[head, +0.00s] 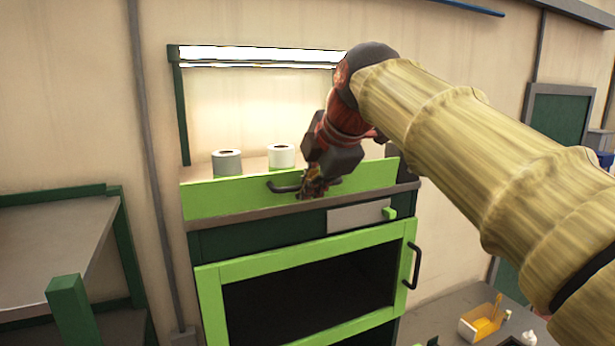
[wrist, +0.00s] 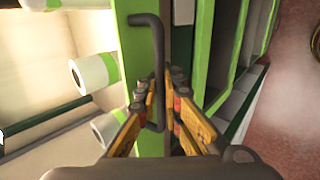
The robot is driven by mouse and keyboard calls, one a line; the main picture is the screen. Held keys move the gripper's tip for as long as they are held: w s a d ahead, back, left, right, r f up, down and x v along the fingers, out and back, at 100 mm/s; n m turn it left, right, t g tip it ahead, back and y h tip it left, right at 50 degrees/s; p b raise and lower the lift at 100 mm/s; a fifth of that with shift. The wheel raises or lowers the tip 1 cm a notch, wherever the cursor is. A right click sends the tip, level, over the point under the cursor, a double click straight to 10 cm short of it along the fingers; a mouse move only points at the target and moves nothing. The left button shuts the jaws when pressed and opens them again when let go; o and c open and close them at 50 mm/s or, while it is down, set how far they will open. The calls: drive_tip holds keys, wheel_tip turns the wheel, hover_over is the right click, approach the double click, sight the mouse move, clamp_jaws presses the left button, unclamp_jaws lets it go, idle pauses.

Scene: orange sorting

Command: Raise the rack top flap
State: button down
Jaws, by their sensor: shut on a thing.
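The rack's top flap (head: 230,197) is a long bright green panel along the front of the lit upper bay. It looks roughly upright, and its exact tilt is hard to tell. Its dark bar handle (head: 283,187) shows to the left of my gripper (head: 312,188). In the wrist view the handle (wrist: 150,50) runs down between the orange fingers of my gripper (wrist: 163,88). The fingers are shut on the handle's lower part in that picture. In the head view my gripper hides part of the handle.
Two rolls, grey (head: 227,163) and white (head: 281,157), stand behind the flap. Below is a green-framed lower door (head: 212,300) with a dark handle (head: 412,266). A shelf unit (head: 67,295) stands at left. A low table at right holds a tray (head: 467,330).

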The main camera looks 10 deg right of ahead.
drive_tip(key=shift+w+a+r+g, duration=0.1)
drive_tip(key=shift+w+r+g, duration=0.2)
drive_tip(key=shift+r+g, duration=0.5)
drive_tip(key=shift+s+r+h, duration=0.1)
drive_tip(key=shift+h, duration=0.2)
drive_tip(key=c, duration=2.3)
unclamp_jaws()
drive_tip(key=shift+s, duration=0.1)
drive_tip(key=shift+f, duration=0.3)
drive_tip(key=v, duration=1.2)
drive_tip(key=shift+w+r, duration=0.2)
drive_tip(key=shift+w, duration=0.05)
